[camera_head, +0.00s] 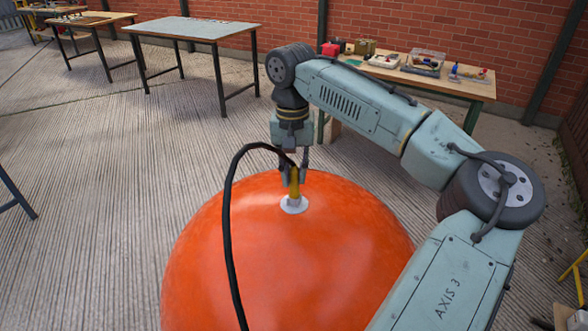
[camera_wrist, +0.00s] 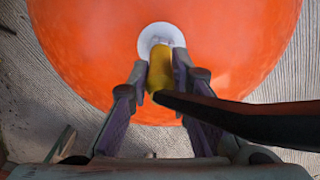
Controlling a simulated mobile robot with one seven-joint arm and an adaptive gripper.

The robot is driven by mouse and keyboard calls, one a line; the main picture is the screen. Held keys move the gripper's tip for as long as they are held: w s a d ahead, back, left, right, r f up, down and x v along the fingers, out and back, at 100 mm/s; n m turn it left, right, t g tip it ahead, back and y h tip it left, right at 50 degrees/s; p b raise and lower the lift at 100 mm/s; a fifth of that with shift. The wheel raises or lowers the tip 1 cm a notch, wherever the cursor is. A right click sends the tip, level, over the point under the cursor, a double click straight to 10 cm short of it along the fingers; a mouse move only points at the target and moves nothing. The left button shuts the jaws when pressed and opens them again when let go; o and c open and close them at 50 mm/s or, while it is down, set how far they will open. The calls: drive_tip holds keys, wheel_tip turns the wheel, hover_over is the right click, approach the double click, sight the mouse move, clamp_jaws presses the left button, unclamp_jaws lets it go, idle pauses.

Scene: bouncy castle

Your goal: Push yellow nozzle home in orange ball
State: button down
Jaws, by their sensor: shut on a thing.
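The large orange ball (camera_head: 300,260) fills the lower middle of the head view, and it also fills the top of the wrist view (camera_wrist: 90,50). A pale round valve (camera_head: 293,205) sits on its top; it shows in the wrist view as a white ring (camera_wrist: 152,33). The yellow nozzle (camera_head: 294,183) stands roughly upright over the valve, its lower end at the valve. My gripper (camera_wrist: 160,75) is shut on the yellow nozzle, one finger on each side. How deep the nozzle tip sits in the valve is hidden.
A black hose (camera_head: 229,230) runs from the nozzle, arching left and down in front of the ball. A wooden bench (camera_head: 465,88) with boxes and small tools stands behind my arm. Other tables (camera_head: 195,28) stand at back left. The concrete floor (camera_head: 100,200) left of the ball is clear.

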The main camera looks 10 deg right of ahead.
drive_tip(key=c, duration=1.4)
unclamp_jaws()
